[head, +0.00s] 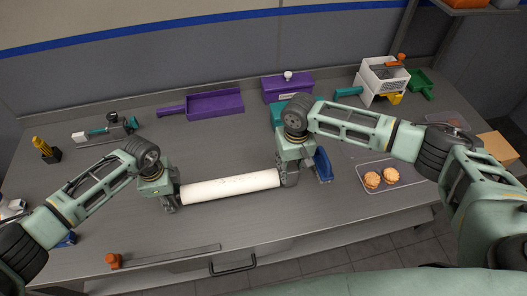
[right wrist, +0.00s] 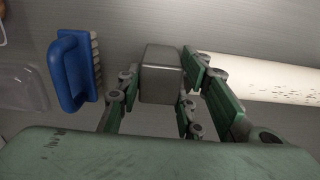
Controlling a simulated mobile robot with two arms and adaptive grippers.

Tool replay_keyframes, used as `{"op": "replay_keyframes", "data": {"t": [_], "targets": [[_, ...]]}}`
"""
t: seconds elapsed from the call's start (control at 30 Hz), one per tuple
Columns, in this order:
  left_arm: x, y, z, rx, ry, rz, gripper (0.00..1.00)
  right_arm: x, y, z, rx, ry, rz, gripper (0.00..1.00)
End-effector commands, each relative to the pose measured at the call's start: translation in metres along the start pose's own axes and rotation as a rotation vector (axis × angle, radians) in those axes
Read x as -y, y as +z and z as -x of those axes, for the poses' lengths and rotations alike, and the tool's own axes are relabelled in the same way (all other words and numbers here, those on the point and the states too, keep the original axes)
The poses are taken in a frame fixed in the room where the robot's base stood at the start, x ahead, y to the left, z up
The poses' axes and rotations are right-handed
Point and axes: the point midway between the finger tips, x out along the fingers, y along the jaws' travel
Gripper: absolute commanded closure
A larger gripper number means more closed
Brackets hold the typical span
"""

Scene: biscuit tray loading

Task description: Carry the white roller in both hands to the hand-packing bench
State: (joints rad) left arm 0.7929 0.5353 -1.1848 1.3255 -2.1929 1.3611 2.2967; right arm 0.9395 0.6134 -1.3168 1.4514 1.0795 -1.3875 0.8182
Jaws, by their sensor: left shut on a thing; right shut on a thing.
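The white roller (head: 230,187) lies level between my two grippers, running left to right over the grey bench (head: 200,235). My left gripper (head: 170,203) is shut on its left end. My right gripper (head: 288,180) is shut on its right end. In the right wrist view, a grey metal end block (right wrist: 160,75) sits between the fingers, and the speckled roller body (right wrist: 265,78) extends to the right. The grippers hide the roller's ends in the head view. I cannot tell whether the roller touches the bench or hangs just above it.
A blue brush (head: 323,165) lies just right of my right gripper. A clear tray (head: 405,184) with biscuits is farther right. A purple tray (head: 215,104) and purple box (head: 288,88) stand behind. An orange-handled scraper (head: 165,257) lies at the front edge.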

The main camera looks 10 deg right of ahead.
Motion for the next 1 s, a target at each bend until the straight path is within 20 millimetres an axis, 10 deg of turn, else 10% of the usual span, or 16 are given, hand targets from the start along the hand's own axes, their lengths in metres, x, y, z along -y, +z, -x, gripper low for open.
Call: {"op": "replay_keyframes", "data": {"t": [0.43,0.47,0.5,1.0], "targets": [[0.000,0.002,-0.026,0.004,0.001,0.000,1.00,-0.002,-0.003,-0.025,-0.005,0.002,-0.006,1.00],[-0.001,0.002,-0.024,0.005,0.003,0.000,0.60,-0.002,-0.002,-0.023,-0.003,0.003,-0.006,0.64],[-0.001,0.002,-0.024,0.005,0.003,0.000,0.57,-0.002,-0.002,-0.022,-0.003,0.004,-0.005,0.60],[0.000,0.000,-0.021,0.001,0.000,0.000,0.44,0.001,0.000,-0.022,0.000,-0.001,0.000,0.47]]}}
